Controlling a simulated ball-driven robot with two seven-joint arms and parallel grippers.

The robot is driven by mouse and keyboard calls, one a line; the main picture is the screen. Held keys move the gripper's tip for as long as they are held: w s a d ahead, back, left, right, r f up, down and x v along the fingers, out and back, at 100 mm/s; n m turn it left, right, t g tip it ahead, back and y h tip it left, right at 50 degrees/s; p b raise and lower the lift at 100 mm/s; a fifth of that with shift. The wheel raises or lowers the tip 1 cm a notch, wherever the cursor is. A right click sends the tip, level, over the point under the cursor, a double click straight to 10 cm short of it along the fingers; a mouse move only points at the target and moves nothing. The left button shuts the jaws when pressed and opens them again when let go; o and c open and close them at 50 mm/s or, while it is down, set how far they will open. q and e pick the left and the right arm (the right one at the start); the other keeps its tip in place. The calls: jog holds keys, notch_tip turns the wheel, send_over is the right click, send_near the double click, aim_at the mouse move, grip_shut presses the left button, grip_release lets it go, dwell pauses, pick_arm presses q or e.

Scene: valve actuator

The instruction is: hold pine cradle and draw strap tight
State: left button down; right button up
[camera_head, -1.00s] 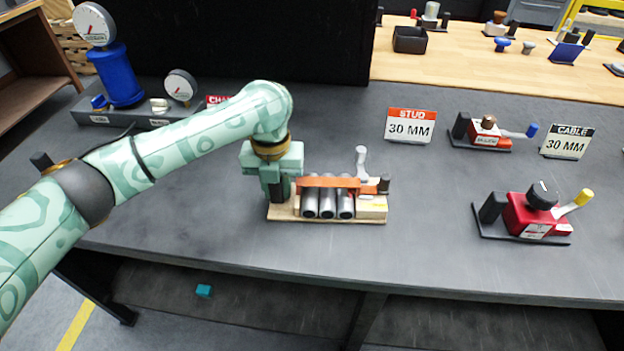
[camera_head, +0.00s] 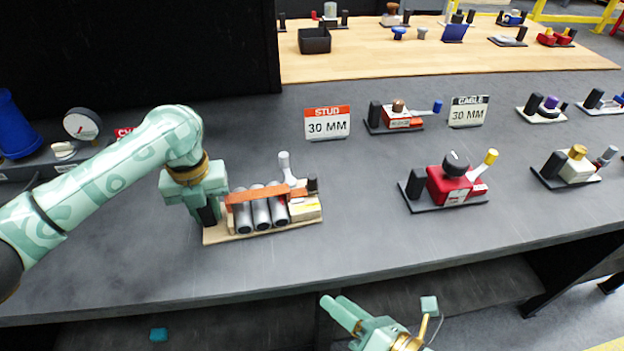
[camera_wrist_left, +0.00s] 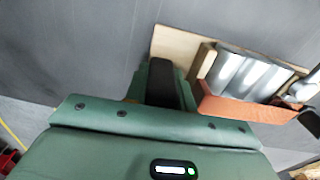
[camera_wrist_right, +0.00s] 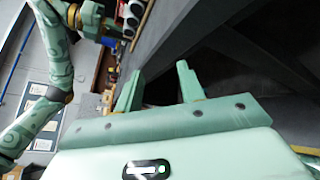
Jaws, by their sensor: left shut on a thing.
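The pine cradle (camera_head: 225,238) lies on the grey bench at left centre, with three metal cylinders (camera_head: 262,213) side by side on it. An orange strap (camera_head: 252,195) runs across the cylinders to a grey lever (camera_head: 286,168) that stands upright at the cradle's right part. My left gripper (camera_head: 207,212) is shut on the black post at the cradle's left end; in the left wrist view the post (camera_wrist_left: 161,82) shows between the fingers. My right gripper (camera_wrist_right: 160,88) is open and empty; in the head view it is low, in front of the bench edge, away from the cradle.
A red device (camera_head: 450,186) with a black knob and yellow lever stands right of the cradle. The STUD sign (camera_head: 327,122) and CABLE sign (camera_head: 467,111) stand behind. Gauges (camera_head: 82,124) are at the left. Bench between cradle and red device is clear.

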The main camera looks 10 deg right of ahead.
notch_tip(320, 180, up, 4)
jog(key=n, duration=0.3)
jog(key=n+t+h, duration=0.3)
jog(key=n+t, duration=0.1)
send_near(316, 184)
jog(key=x, duration=1.1)
jog(key=shift+a, duration=0.1)
jog(key=shift+s, duration=0.1)
grip_shut()
